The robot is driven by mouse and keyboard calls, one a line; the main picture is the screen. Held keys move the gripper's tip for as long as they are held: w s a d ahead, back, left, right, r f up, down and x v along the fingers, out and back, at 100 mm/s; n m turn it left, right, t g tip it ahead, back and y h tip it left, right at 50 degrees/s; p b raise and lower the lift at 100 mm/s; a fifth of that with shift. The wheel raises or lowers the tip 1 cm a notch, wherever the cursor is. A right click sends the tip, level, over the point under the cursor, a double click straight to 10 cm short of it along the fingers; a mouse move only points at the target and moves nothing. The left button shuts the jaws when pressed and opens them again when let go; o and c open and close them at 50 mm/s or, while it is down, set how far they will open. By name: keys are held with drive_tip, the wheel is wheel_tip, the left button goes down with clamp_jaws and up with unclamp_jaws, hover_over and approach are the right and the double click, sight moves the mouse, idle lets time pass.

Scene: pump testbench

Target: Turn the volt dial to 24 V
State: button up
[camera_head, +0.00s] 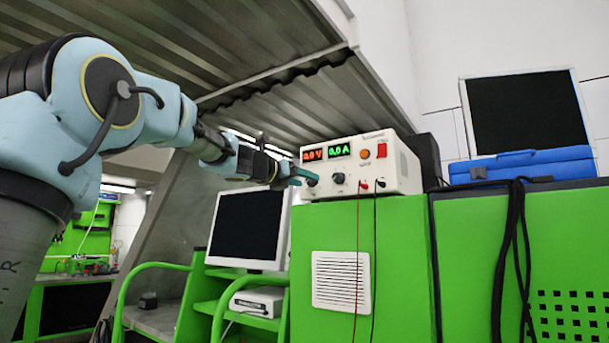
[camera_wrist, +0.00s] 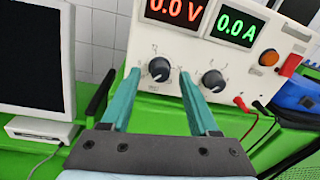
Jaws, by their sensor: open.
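The white power supply (camera_head: 385,175) stands on a green cabinet. Its red volt display (camera_wrist: 178,10) reads 0.0 V and its green amp display (camera_wrist: 240,22) reads 0.0 A. In the wrist view the volt dial (camera_wrist: 159,69) is the black knob below the volt display, and a second black knob (camera_wrist: 214,81) sits to its right. My gripper (camera_wrist: 157,75) is open, with its teal fingers to the left and right of the volt dial. The right finger lies between the two knobs. Contact with the dial cannot be told. In the head view my gripper (camera_head: 308,176) is at the supply's left front.
An orange button (camera_wrist: 268,57) and a red switch (camera_wrist: 291,64) are right of the displays. Red and black leads (camera_head: 358,230) hang from the supply's front. A monitor (camera_head: 247,228) stands to the left, and a blue case (camera_head: 520,165) lies on the right cabinet.

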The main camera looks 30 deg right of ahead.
drive_tip(key=shift+w+d, duration=0.15)
drive_tip(key=shift+d, duration=0.25)
drive_tip(key=shift+c, duration=0.2)
clamp_jaws()
